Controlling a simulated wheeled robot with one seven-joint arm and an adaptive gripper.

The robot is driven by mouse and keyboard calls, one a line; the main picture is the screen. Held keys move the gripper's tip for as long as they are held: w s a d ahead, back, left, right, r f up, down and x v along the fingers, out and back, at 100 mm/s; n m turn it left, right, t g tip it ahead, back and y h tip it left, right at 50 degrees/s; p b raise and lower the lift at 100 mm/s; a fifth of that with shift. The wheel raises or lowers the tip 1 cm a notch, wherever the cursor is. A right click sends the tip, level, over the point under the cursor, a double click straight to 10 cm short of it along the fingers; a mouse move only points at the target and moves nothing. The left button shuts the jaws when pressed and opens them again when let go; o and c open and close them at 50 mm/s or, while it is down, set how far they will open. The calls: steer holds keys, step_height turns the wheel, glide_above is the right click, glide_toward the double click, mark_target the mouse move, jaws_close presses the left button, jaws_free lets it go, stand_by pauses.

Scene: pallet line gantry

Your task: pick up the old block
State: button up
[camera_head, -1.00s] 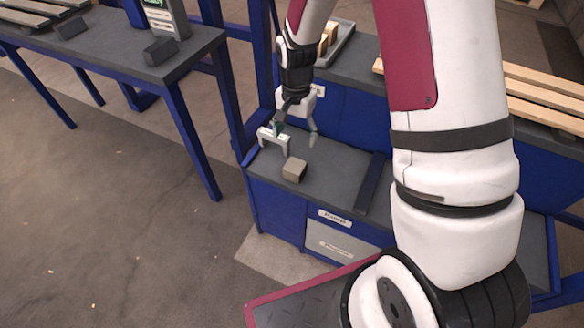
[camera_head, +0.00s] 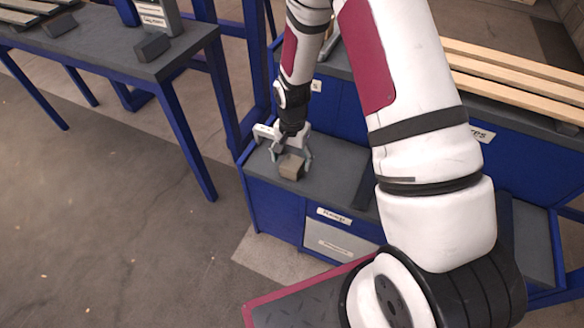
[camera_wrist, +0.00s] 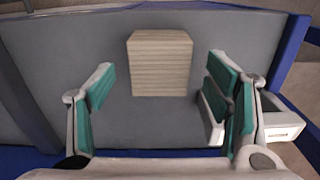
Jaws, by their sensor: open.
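The old block (camera_head: 291,167) is a small grey-brown block on the grey top of the blue cabinet, near its front edge. In the wrist view the block (camera_wrist: 160,63) shows a striped, wood-like face and lies ahead of the fingertips, roughly between their lines and slightly left of centre. My gripper (camera_head: 290,158) is open at the block, with its fingers low over the cabinet top. In the wrist view my gripper (camera_wrist: 163,88) has its two green-padded fingers wide apart with nothing between them. I cannot tell the exact height gap.
A blue table (camera_head: 150,60) with dark blocks stands at the left. Wooden slats (camera_head: 510,75) lie at the right. Blue edges border the cabinet top.

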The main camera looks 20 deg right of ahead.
step_height(320, 180, down, 3)
steer(key=shift+r, duration=0.2)
steer(key=shift+c, duration=0.3)
steer(key=c, duration=1.2)
steer(key=shift+r, duration=0.15)
